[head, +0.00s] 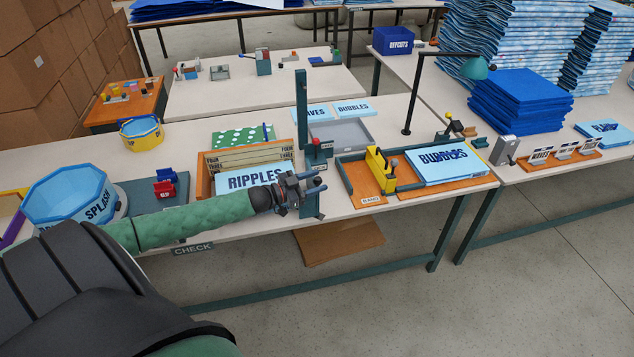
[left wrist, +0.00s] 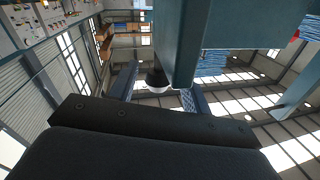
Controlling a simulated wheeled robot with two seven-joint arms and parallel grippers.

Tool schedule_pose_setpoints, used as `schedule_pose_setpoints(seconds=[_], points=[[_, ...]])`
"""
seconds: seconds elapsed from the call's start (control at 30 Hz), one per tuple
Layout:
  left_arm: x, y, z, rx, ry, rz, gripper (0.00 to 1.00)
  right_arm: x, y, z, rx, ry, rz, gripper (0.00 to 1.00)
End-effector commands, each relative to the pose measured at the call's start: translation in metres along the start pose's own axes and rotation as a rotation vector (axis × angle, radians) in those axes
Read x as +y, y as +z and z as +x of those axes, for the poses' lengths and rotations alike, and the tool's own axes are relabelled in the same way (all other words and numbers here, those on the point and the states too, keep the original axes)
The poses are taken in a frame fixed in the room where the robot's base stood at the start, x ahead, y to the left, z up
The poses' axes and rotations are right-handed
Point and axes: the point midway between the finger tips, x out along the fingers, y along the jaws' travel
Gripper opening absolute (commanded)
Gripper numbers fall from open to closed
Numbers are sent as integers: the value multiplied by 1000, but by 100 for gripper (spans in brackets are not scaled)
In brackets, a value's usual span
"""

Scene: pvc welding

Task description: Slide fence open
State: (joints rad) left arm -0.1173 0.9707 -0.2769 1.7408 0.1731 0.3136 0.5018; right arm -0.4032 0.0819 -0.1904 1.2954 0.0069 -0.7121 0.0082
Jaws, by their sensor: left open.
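My left gripper (head: 317,182) is open, its fingers pointing right, at the lower part of a teal upright post (head: 302,110) by the table's front edge. Contact cannot be told. The left wrist view shows a large teal beam (left wrist: 200,40) and a dark round knob (left wrist: 157,80) close ahead of the open fingers. No part is marked as a fence. A yellow block (head: 380,170) with a knob stands on a teal-edged orange board labelled BAND (head: 371,201), right of the gripper. My right gripper is not in view.
A RIPPLES sheet (head: 255,180) lies in an orange tray (head: 204,178) behind my arm. A BUBBLES sheet (head: 448,166) lies on the board at right. A thin black lamp (head: 409,100) stands behind. A SPLASH pool (head: 65,197) is at left.

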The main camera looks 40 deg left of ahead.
Motion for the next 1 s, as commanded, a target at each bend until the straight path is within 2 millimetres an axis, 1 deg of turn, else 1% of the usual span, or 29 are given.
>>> schedule_pose_setpoints(seconds=[0.03,0.1,0.4,0.6,0.8,1.0], points=[[1,3,-5,-2,1,0,48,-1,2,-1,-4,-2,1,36],[1,3,-12,-1,1,0,48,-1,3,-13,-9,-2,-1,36],[1,3,-42,-2,2,0,48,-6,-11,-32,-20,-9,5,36],[1,2,-58,-1,1,-1,48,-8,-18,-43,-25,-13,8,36],[1,1,-66,0,1,0,48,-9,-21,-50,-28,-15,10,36],[0,0,-68,1,1,0,48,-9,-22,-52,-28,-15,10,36]])
